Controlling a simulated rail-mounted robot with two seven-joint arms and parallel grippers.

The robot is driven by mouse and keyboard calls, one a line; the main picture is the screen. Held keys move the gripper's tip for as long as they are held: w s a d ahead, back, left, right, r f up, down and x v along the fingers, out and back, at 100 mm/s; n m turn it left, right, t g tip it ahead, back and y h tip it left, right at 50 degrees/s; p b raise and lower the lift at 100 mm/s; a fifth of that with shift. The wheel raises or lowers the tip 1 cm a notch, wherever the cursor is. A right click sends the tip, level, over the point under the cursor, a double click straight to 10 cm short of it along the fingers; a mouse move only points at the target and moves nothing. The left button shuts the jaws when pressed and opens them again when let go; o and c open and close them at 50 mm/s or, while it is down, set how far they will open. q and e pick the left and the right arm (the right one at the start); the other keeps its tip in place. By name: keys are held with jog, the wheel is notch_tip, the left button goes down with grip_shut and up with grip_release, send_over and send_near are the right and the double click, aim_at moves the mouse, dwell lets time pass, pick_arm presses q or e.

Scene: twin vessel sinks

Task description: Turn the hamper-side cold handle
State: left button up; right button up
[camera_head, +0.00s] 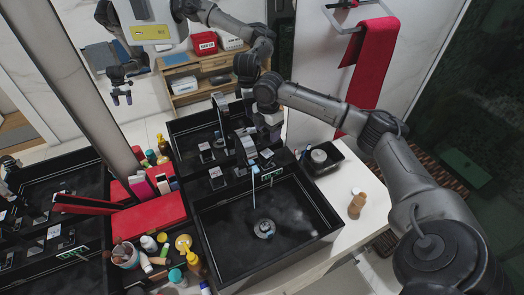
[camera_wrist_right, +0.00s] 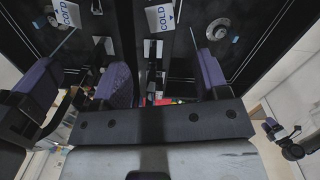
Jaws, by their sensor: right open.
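The right-hand black basin (camera_head: 270,225) has a thin light-blue bar above it and a tag at its back edge (camera_head: 270,173). In the right wrist view a white COLD tag (camera_wrist_right: 160,18) is ahead of the fingers, with dark metal fittings (camera_wrist_right: 152,52) below it. My right gripper (camera_head: 269,125) is above the back of this basin, near the fittings. Its purple-grey fingers (camera_wrist_right: 163,75) are apart, with nothing visibly held. The cold handle is small and partly hidden; contact is unclear.
Red boxes (camera_head: 148,219), bottles (camera_head: 194,262) and a cup of brushes (camera_head: 125,255) crowd the counter left of the basin. A black tray (camera_head: 320,158) and a tan bottle (camera_head: 356,205) stand at its right. A red towel (camera_head: 369,70) hangs behind.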

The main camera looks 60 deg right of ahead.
aim_at(267, 153)
notch_tip(267, 153, down, 11)
jog(key=shift+f+b, duration=0.15)
jog(key=shift+b, duration=0.3)
jog(key=shift+f, duration=0.9)
